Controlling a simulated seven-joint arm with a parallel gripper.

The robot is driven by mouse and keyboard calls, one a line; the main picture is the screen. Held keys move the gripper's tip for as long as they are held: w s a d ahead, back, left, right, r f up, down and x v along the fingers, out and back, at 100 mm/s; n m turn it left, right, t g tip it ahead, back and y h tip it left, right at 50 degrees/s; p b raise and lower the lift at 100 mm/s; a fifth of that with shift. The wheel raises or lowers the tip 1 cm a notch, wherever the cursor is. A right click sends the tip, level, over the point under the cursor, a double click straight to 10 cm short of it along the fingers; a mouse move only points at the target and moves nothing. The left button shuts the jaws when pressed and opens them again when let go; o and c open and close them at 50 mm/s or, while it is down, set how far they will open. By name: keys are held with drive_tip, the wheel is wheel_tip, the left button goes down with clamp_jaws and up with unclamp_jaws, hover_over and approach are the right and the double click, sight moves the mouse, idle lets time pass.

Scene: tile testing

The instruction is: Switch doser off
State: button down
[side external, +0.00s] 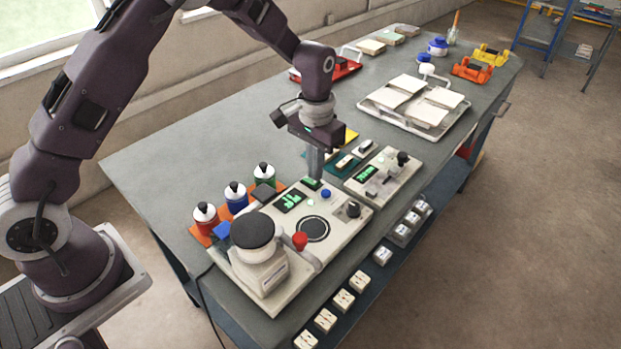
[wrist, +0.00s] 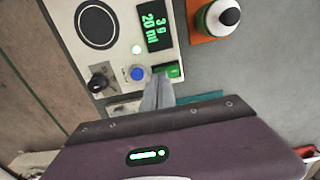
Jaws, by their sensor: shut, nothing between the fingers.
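The doser (side external: 335,235) is a pale beige console near the front edge of the bench, with a lit green display (wrist: 155,28) reading what looks like "3 g 20 ml". It also shows in the wrist view (wrist: 118,62). A lit green rocker switch (wrist: 174,71) sits at its edge, beside a blue button (wrist: 138,73) and a black key-like knob (wrist: 97,82). A small white-green lamp (wrist: 136,49) is lit. My gripper (side external: 316,176) is shut and empty, pointing down over the switch end. In the wrist view its fingertips (wrist: 159,78) are beside the green switch; contact cannot be told.
A tray of white tiles (side external: 415,130) lies farther back. Bare bench (side external: 190,150) lies behind the bottles.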

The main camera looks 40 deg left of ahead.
drive_tip(key=shift+f, duration=0.7)
idle(0.3)
drive_tip(key=shift+r, duration=3.55)
drive_tip(key=s+a+r+t, duration=0.1)
drive_tip(key=s+r+t, duration=0.1)
drive_tip(key=s+r, duration=0.65)
drive_tip(key=s+a+r+t, duration=0.1)
drive_tip(key=s+r, duration=0.2)
drive_tip(key=s, duration=0.8)
drive_tip(key=s+r+t, duration=0.2)
drive_tip(key=s+r, duration=0.2)
drive_tip(key=s, duration=0.6)
drive_tip(key=shift+s+a+r+t, duration=0.2)
drive_tip(key=shift+s+a+t, duration=0.1)
drive_tip(key=shift+s+a, duration=0.1)
